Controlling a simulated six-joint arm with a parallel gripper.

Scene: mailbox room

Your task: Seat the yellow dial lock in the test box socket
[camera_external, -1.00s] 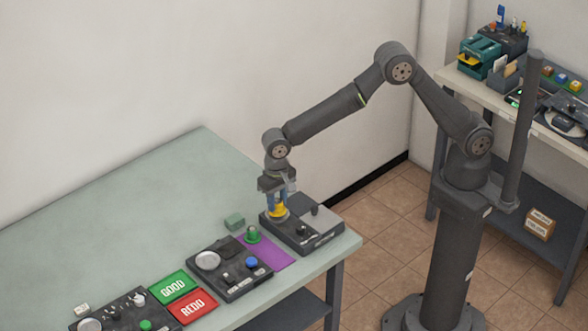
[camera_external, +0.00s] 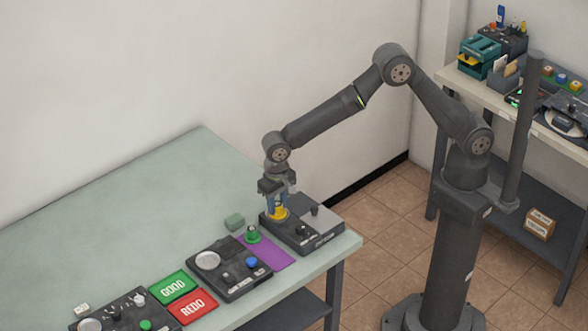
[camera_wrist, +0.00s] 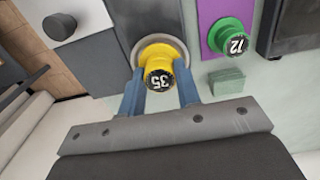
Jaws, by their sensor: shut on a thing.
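The yellow dial lock (camera_wrist: 159,68), marked 35, is between the blue fingers of my gripper (camera_wrist: 160,98) in the wrist view. My gripper is shut on it. In the external view the yellow dial lock (camera_external: 278,213) is upright at the left end of the dark test box (camera_external: 312,236). In the wrist view a pale round ring (camera_wrist: 137,48) on the box surrounds the lock's base. Whether the lock is fully down in the socket cannot be told.
A green dial lock (camera_external: 252,234), marked 72, stands on a purple mat (camera_external: 278,256). A green block (camera_external: 234,222) lies behind it. A dark panel (camera_external: 230,280) and the GOOD (camera_external: 173,286) and REDO (camera_external: 193,306) plates are to the left. The table's back is clear.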

